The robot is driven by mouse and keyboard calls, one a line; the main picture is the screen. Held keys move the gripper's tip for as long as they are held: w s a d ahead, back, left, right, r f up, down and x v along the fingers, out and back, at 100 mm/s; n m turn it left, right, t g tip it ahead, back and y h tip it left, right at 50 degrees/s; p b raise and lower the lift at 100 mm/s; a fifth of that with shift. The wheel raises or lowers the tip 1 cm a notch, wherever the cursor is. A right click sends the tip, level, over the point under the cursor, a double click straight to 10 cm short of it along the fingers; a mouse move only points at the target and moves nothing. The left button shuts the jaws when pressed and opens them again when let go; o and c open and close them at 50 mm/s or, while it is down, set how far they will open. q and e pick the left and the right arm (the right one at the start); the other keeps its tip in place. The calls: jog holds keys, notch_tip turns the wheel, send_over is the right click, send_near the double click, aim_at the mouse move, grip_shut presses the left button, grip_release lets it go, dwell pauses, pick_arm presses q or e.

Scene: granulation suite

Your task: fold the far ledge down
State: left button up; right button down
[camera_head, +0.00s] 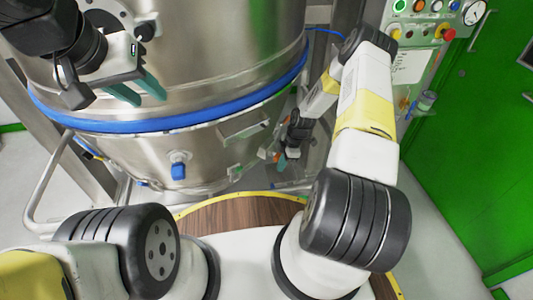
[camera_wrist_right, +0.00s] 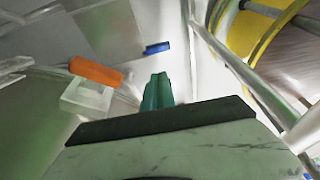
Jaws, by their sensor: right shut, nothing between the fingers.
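A small metal plate (camera_head: 243,125) stands out from the lower wall of the steel vessel; it may be a ledge, but I cannot tell which ledge is the far one. My right gripper (camera_head: 292,153) is low beside the vessel, right of and below this plate, partly hidden by its own arm. In the right wrist view its teal fingers (camera_wrist_right: 158,92) are together and empty. An orange piece (camera_wrist_right: 96,72) on a pale block (camera_wrist_right: 88,97) is left of the fingertips, apart from them. My left gripper (camera_head: 147,92) is in front of the vessel, teal fingers apart and empty.
The steel vessel (camera_head: 210,65) with a blue band (camera_head: 165,122) fills the upper middle. A blue knob (camera_head: 178,171) is on its lower part. A tube frame (camera_head: 48,185) stands left. A control panel (camera_head: 425,45) and green door (camera_head: 480,150) are right. A yellow-rimmed wooden surface (camera_head: 225,212) is below.

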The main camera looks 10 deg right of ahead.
send_near(274, 185)
jog(key=s+a+f, duration=0.1)
jog(key=a+f, duration=0.1)
jog(key=f, duration=0.1)
jog(key=s+a+f, duration=0.1)
jog(key=f, duration=0.1)
jog(key=shift+s+a, duration=0.15)
jog(key=shift+s, duration=0.2)
jog(key=shift+f, duration=0.65)
